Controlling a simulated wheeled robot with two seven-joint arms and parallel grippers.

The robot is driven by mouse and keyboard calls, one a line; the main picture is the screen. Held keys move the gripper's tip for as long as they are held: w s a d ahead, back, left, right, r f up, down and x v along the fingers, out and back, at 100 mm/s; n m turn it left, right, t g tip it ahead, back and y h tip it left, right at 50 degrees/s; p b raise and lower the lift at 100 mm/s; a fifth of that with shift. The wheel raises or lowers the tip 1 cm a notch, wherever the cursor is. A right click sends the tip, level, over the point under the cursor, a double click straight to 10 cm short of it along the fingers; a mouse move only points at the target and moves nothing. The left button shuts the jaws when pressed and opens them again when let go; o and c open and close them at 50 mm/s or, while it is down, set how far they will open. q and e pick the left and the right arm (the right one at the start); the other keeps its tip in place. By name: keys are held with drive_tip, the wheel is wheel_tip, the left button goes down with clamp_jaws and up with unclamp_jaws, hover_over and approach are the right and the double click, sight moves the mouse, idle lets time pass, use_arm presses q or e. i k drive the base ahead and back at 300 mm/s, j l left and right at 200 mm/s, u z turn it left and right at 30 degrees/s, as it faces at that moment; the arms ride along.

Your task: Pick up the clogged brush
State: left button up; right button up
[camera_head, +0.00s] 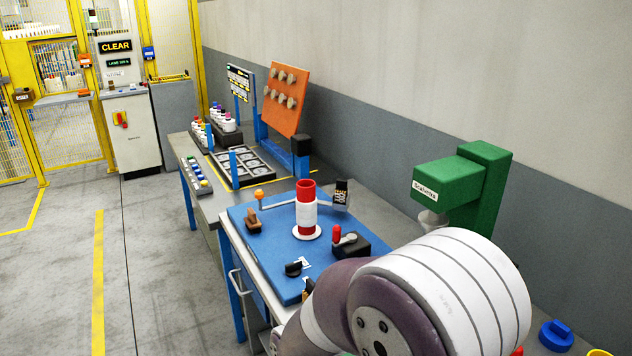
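A small brown block-shaped thing (253,220) lies near the left edge of the blue mat (275,262) on the near bench. It may be the brush, but it is too small to tell, and no clogging can be made out. My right arm comes in from the lower right and covers the near right part of the mat. Its gripper is not visible. My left arm and gripper are not in view.
The mat also holds a red and white cylinder (306,216), a black block with a red handle (347,243), a black knob (293,268) and an orange ball (259,195). A green machine (470,185) stands at the right. Floor at left is clear.

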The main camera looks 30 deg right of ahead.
sight(341, 192)
drive_tip(key=i, duration=0.85)
drive_tip(key=i+z, duration=0.1)
drive_tip(key=i, duration=0.75)
drive_tip(key=i+j, duration=0.15)
drive_tip(key=i, duration=0.65)
drive_tip(key=i+j+z, duration=0.1)
drive_tip(key=i, duration=0.75)
